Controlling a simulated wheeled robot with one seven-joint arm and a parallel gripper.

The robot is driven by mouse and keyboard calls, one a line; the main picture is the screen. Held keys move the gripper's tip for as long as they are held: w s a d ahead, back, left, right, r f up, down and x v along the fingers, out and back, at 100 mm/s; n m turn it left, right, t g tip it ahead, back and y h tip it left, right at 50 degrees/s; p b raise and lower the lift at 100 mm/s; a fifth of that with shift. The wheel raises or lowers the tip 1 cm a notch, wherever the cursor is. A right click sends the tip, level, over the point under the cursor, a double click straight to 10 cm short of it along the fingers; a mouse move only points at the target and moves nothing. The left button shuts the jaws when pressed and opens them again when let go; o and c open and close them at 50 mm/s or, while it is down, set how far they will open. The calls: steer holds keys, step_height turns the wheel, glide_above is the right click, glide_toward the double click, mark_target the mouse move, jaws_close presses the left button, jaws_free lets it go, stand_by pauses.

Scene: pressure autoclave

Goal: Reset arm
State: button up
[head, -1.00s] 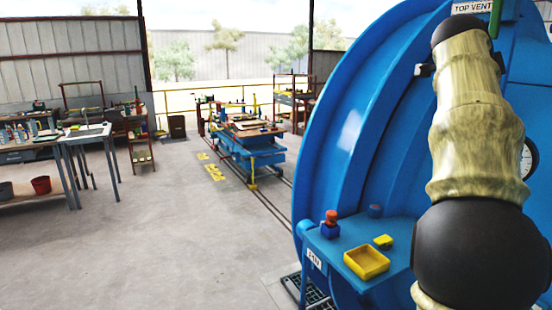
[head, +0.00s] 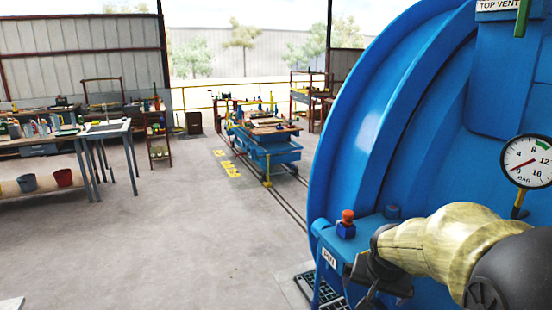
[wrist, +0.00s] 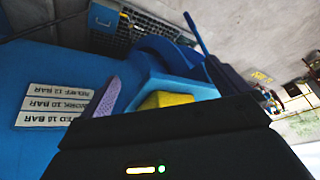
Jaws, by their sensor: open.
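My arm reaches in from the right in the head view, bent low in front of the blue autoclave (head: 440,130). My gripper (head: 364,292) is at the lower middle right, over or beside the small blue side shelf (head: 335,240); the exact gap cannot be told. The jaws are open and I see nothing held between them. In the wrist view a yellow item (wrist: 165,98) shows partly behind the dark gripper body. The yellow tray seen earlier on the shelf is hidden by my arm in the head view.
A pressure gauge (head: 528,162) is above my arm. A blue cart (head: 265,145) stands on rails further back, and workbenches (head: 85,135) are at left. The middle floor is clear.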

steer(key=s+a+f+n+g, duration=0.1)
steer(key=s+a+f+n, duration=0.1)
steer(key=s, duration=0.4)
steer(key=s+a+f+n+g+y, duration=0.1)
steer(key=s+a+f+n, duration=0.2)
steer(key=s+f, duration=0.3)
steer(key=shift+s+a+f, duration=0.15)
steer(key=shift+a+f, duration=0.25)
steer(key=shift+a, duration=0.25)
